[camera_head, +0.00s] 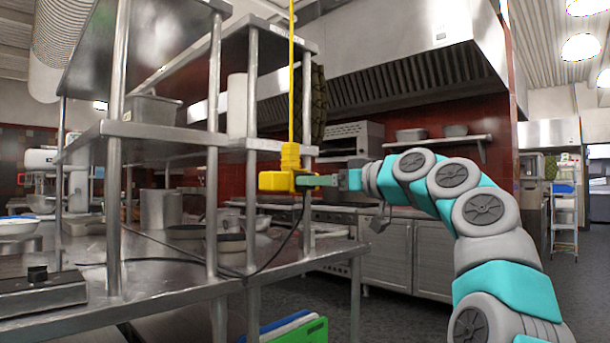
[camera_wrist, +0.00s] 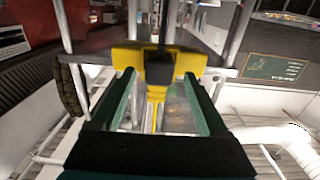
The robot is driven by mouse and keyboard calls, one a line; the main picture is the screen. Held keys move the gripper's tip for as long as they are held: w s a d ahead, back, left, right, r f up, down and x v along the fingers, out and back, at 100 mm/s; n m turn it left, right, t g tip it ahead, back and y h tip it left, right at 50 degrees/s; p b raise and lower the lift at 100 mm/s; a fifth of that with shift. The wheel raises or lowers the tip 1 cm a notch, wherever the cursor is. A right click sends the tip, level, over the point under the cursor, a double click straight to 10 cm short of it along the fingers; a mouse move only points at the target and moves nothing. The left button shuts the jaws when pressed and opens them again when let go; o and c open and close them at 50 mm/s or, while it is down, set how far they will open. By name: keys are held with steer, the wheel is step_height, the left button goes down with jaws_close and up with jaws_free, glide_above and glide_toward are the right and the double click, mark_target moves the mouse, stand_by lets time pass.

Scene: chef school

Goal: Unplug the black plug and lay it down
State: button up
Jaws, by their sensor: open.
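A yellow socket block (camera_head: 276,181) hangs from a yellow cord (camera_head: 291,75) in front of the steel shelving. In the wrist view the yellow block (camera_wrist: 127,55) spans the space beyond my fingertips. The black plug (camera_wrist: 160,70) sits against the middle of the block, seemingly in it. My gripper (camera_head: 307,181) is level with the block at its right side. Its green fingers are open, one on each side of the plug in the wrist view (camera_wrist: 158,82), with visible gaps. In the head view the plug is mostly hidden by the fingers and block. A black cable (camera_head: 283,246) droops from there.
A steel table (camera_head: 180,290) stands below, with pans and a cable on it. Shelf posts (camera_head: 252,130) rise close behind and left of the block. A range hood (camera_head: 410,75) and counters stand behind. The floor at right is open.

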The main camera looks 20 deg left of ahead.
steer(key=shift+p+x, duration=0.45)
steer(key=shift+x, duration=0.9)
steer(key=shift+c, duration=0.4)
jaws_close()
stand_by(0.4)
steer(key=shift+d, duration=0.15)
steer(key=b+v, duration=0.3)
steer(key=v, duration=0.2)
steer(key=shift+s+d, duration=0.15)
steer(key=shift+d, duration=0.2)
stand_by(1.1)
